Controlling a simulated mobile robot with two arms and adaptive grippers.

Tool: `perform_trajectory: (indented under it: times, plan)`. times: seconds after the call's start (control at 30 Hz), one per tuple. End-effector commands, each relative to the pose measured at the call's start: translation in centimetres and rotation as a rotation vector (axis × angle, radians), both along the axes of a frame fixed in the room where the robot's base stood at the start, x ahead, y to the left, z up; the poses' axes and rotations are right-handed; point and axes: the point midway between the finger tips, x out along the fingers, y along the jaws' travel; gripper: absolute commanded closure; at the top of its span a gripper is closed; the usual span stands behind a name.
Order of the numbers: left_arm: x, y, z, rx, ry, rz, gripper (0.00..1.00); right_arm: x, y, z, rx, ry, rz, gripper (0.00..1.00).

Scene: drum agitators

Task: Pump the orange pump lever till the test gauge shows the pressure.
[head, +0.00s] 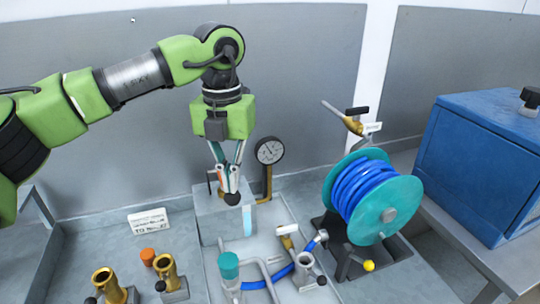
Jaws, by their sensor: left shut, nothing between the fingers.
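My left gripper (229,188) points down in front of the back wall, its fingers closed together with nothing held. A black knob (232,199) shows right at the fingertips, and I cannot tell if they touch it. A little orange-red shows among the fingers; I cannot make out the pump lever as a whole, as the gripper covers that spot. The grey pump block (210,203) stands just behind and below the gripper. My right gripper is out of view.
A hose reel (389,216) with blue hose stands to the right, below a brass nozzle (353,125). A blue box (478,165) is at far right. Brass fittings (166,267), an orange cap (147,255) and a white sign (148,221) are at lower left.

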Motion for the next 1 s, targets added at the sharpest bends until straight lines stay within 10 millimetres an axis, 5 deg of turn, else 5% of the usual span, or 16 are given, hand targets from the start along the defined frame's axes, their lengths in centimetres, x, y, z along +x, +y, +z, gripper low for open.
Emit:
perform_trajectory:
  times: [0.1,0.7,1.0]
  plan:
    - [-0.1,0.0,-2.9,0.001,0.002,0.000,1.00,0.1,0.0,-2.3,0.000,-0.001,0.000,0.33]
    - [-0.6,0.0,-12.9,0.006,0.003,0.005,1.00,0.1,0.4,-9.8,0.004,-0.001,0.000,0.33]
    - [-0.3,0.0,-7.0,0.004,0.001,0.003,1.00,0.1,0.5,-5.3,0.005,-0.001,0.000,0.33]
